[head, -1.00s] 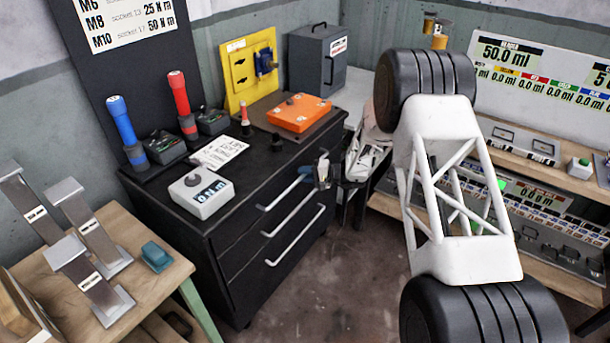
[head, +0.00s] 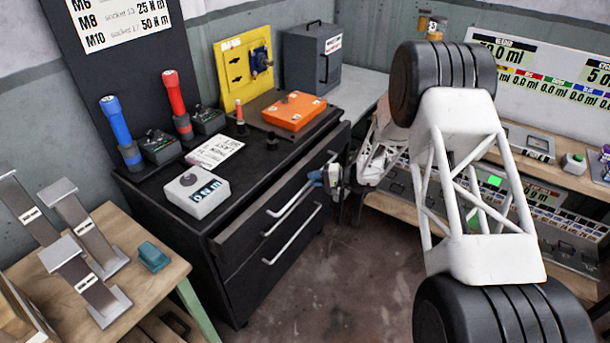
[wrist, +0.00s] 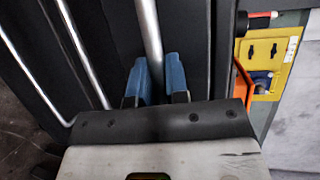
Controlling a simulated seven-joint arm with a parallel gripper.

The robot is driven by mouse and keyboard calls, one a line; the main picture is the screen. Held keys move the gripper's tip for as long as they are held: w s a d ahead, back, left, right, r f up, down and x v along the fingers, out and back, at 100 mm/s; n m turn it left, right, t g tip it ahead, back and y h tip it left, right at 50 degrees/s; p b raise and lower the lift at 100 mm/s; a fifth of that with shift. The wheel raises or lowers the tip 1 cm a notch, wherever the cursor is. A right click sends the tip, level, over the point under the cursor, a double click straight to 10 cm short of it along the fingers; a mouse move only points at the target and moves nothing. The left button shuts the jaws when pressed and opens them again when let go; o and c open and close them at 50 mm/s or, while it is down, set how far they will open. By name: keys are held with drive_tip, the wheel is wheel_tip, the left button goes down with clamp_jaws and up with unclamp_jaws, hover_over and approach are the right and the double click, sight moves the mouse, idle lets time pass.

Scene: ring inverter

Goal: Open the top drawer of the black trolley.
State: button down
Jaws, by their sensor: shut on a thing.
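The black trolley (head: 180,235) stands in the middle of the head view. Its top drawer (head: 238,240) is pulled part way out, with its front standing forward of the trolley's top edge. My gripper (head: 318,177) is at the far end of the top drawer's handle (head: 288,201). In the wrist view, the two blue fingertips of my gripper (wrist: 157,76) are on either side of the silver handle bar (wrist: 148,25), shut on it. The inside of the drawer is mostly hidden. The two lower drawers look closed, with their handles (head: 293,235) below.
A wooden table (head: 115,225) with metal stands is at left. Shelves (head: 395,208) stand at right behind my arm. The floor before the trolley is clear.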

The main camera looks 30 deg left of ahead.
drive_tip(key=d, duration=2.3)
drive_tip(key=shift+d, duration=0.1)
drive_tip(key=c, duration=1.1)
unclamp_jaws()
drive_tip(key=shift+c, duration=0.2)
drive_tip(key=shift+w, duration=0.1)
drive_tip(key=v, duration=0.7)
drive_tip(key=shift+d, duration=0.3)
drive_tip(key=shift+r, duration=0.1)
